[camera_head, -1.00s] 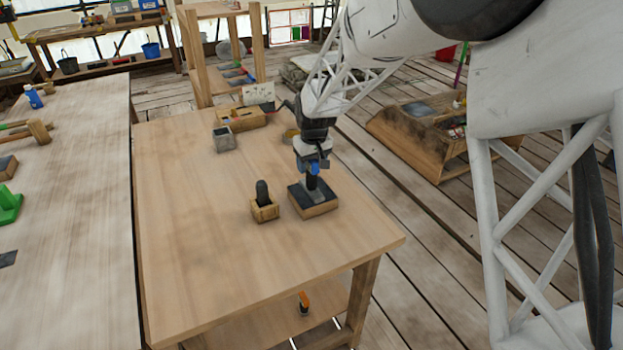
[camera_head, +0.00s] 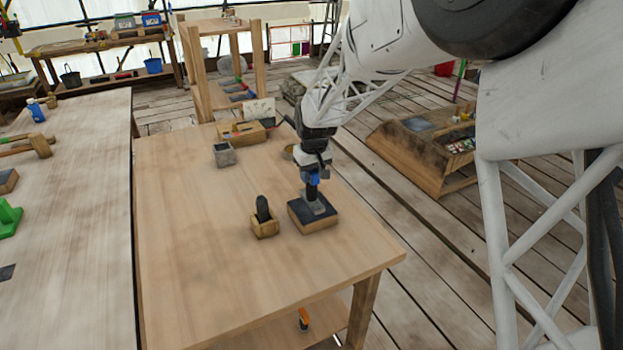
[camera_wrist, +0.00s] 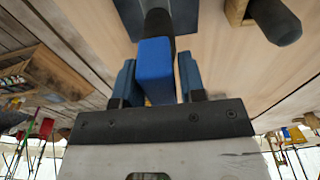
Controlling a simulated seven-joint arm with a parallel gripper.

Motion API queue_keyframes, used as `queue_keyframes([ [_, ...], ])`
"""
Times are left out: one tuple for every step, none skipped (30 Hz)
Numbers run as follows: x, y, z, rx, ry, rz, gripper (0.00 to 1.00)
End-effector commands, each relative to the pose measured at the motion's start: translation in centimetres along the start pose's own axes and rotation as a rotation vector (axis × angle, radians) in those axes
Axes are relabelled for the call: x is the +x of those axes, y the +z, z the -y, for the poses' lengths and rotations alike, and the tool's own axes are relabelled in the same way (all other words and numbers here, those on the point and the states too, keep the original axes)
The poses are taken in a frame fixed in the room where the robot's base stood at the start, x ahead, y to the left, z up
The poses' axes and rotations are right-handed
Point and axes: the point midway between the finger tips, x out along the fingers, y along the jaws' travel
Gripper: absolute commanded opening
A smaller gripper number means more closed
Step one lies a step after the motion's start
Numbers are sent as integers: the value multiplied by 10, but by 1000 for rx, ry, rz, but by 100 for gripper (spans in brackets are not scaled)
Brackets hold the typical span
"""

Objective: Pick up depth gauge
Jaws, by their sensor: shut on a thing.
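My gripper (camera_head: 313,180) is above the front right part of the wooden table and points down. It is shut on a blue-topped tool with a dark shaft, apparently the depth gauge. In the wrist view, the tool's blue part (camera_wrist: 155,68) sits between the two blue-grey fingers. Its dark shaft runs beyond the fingers towards a dark surface. In the head view, the tool's grey lower part (camera_head: 315,207) is over a dark-topped wooden block (camera_head: 314,222). I cannot tell whether it touches the block.
A small wooden holder with a dark rounded piece (camera_head: 263,210) stands just left of the block. A grey box (camera_head: 224,155) and a wooden box (camera_head: 242,134) stand farther back. The table's left and front areas are clear.

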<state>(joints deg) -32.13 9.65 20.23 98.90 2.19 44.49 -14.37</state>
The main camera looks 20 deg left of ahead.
Motion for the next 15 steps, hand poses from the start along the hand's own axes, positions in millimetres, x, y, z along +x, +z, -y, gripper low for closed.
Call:
queue_keyframes([
  [-7,-1,0,0,1,-3,5],
  [-11,-2,0,0,1,-2,5],
  [-16,-2,0,0,0,-2,5],
  [-20,-1,0,0,0,-1,5],
  [-19,3,1,0,0,1,5],
  [-20,8,2,0,0,0,5],
  [-21,11,3,0,0,-1,5],
  [-22,15,4,0,0,0,5],
  [-22,20,5,0,0,0,5],
  [-24,24,6,0,0,-1,5],
  [-25,28,7,0,0,-1,5],
  [-26,34,9,0,0,-1,5],
  [-26,39,10,0,0,0,5],
  [-28,44,11,0,0,-1,5],
  [-29,49,12,0,0,-2,5],
])
